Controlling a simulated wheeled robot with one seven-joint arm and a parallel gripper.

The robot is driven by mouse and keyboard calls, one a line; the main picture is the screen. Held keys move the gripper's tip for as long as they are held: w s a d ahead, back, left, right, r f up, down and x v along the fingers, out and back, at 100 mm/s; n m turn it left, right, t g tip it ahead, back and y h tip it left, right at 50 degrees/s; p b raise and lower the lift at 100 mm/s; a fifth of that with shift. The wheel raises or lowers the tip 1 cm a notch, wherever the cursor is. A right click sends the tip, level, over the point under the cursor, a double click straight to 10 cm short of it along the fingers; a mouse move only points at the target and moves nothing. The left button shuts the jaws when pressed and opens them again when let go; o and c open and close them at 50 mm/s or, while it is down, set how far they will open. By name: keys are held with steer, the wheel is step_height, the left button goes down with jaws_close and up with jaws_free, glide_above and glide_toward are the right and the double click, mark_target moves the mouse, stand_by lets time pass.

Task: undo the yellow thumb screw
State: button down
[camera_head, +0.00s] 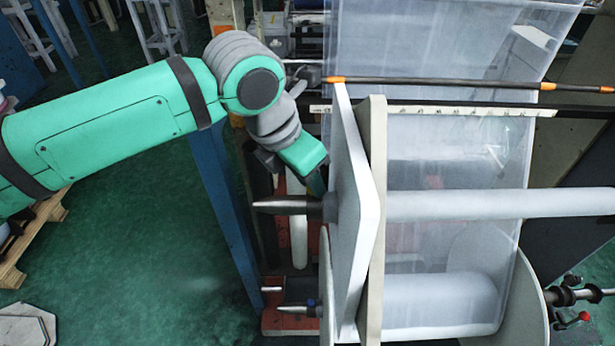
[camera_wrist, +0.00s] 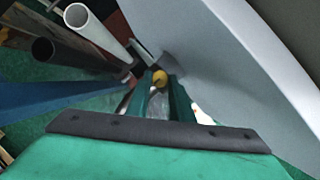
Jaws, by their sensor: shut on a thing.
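The yellow thumb screw (camera_wrist: 160,79) shows in the wrist view as a small round yellow head between the tips of my gripper (camera_wrist: 161,85). The two green fingers are shut on it. The screw sits beside a dark grey collar on the pale plate (camera_wrist: 235,85). In the head view my gripper (camera_head: 316,184) points down along the left face of the pale plate (camera_head: 352,215), close to the shaft's collar. The screw is hidden there behind the gripper and arm.
A pointed metal shaft (camera_head: 285,206) sticks out left from the plate, with a second shaft (camera_head: 297,309) below. A blue post (camera_head: 222,200) stands to the left. Clear film (camera_head: 440,150) hangs right of the plates. The green floor (camera_head: 140,240) is open at left.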

steer(key=shift+d+n+t+y, duration=0.2)
steer(key=shift+n+t+y, duration=0.15)
steer(key=shift+n, duration=0.85)
steer(key=c, duration=1.5)
jaws_free()
steer(key=shift+c, duration=0.2)
steer(key=shift+a, duration=0.1)
steer(key=v, duration=1)
steer(key=shift+s+r, duration=0.2)
steer(key=shift+r, duration=0.15)
